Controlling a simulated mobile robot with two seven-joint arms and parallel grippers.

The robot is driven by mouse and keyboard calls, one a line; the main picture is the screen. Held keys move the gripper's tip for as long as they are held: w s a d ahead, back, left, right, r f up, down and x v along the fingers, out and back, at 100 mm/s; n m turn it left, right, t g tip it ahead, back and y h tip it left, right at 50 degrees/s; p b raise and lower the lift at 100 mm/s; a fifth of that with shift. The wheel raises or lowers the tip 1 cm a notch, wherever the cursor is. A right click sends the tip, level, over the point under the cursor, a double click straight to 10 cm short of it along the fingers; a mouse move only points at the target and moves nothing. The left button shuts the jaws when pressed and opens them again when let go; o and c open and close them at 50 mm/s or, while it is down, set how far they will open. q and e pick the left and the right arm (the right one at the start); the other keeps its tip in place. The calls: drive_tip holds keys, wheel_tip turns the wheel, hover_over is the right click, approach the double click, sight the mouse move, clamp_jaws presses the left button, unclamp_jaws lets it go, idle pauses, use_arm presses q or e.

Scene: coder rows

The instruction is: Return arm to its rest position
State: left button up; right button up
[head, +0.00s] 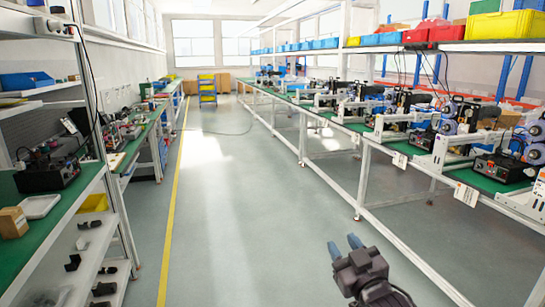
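My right gripper (344,246) shows at the bottom of the head view, right of the middle. It is dark grey with two blue fingertips that stand apart, with nothing visible between them. It is over the open floor, left of the long workbench row. My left gripper and arm are not in view.
A long green-topped bench row (364,129) with several coder machines runs along the right. Coloured bins (508,24) sit on its upper shelf. A green bench (36,218) and shelves stand on the left. A yellow trolley (207,89) is far back. The grey aisle floor (235,200) is clear.

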drive_tip(key=s+d+f+m+g+h, duration=0.2)
drive_tip(key=s+d+f, duration=0.3)
drive_tip(key=f, duration=0.4)
drive_tip(key=s+d+f+m+g+h, duration=0.1)
drive_tip(key=s+d+f+h, duration=0.15)
drive_tip(key=s+f, duration=0.55)
drive_tip(key=s+d+f+m+g, duration=0.1)
drive_tip(key=s+d+f+g, duration=0.1)
drive_tip(key=s+f, duration=0.4)
drive_tip(key=s+d+f+g+h, duration=0.1)
drive_tip(key=s+d+f+g, duration=0.1)
drive_tip(key=s+f, duration=0.5)
drive_tip(key=s, duration=0.3)
drive_tip(key=shift+s+d+f+m+g, duration=0.25)
drive_tip(key=shift+s+d+m+g, duration=0.05)
drive_tip(key=shift+s+d+m, duration=0.1)
drive_tip(key=shift+w, duration=0.1)
